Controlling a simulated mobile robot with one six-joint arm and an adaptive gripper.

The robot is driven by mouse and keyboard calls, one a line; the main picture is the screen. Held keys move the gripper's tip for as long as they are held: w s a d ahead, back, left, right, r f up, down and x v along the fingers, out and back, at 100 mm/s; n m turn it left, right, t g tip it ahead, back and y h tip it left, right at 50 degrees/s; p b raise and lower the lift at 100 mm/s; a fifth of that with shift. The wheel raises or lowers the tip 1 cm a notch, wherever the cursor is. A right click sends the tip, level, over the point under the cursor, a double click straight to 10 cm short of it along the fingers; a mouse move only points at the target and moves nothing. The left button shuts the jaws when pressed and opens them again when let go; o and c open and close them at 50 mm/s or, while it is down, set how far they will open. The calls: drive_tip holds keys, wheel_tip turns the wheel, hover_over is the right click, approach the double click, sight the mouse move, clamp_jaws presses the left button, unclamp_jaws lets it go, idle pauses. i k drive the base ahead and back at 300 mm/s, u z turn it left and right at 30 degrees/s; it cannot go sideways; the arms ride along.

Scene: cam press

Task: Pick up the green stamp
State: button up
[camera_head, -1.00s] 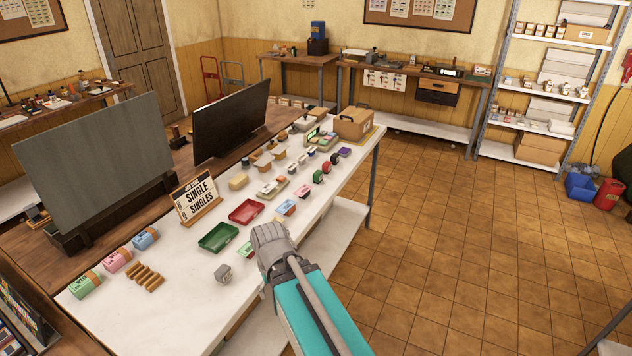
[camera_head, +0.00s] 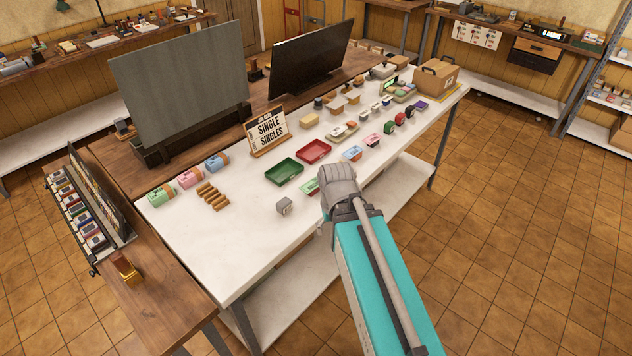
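A small green stamp (camera_head: 388,127) stands on the white worktable (camera_head: 240,240), in a row of small stamps near the right edge. A red stamp (camera_head: 399,119) and a purple stamp (camera_head: 421,104) stand farther along the row. My arm reaches in from the bottom right, its grey end (camera_head: 338,182) over the table's front edge, nearer to me than the green stamp and apart from it. My gripper's fingers are hidden behind the wrist, so I cannot see whether they are open or shut.
A green tray (camera_head: 269,174) and a red tray (camera_head: 301,156) lie left of my arm. A sign (camera_head: 267,131), a dark monitor (camera_head: 312,62) and a grey panel (camera_head: 180,85) stand behind. A cardboard box (camera_head: 437,78) is at the far end. Tiled floor is clear at right.

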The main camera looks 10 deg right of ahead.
sight(388, 128)
drive_tip(key=z, duration=0.3)
drive_tip(key=i, duration=0.45)
drive_tip(key=z, duration=0.65)
drive_tip(key=i, duration=0.95)
drive_tip(key=u, duration=0.25)
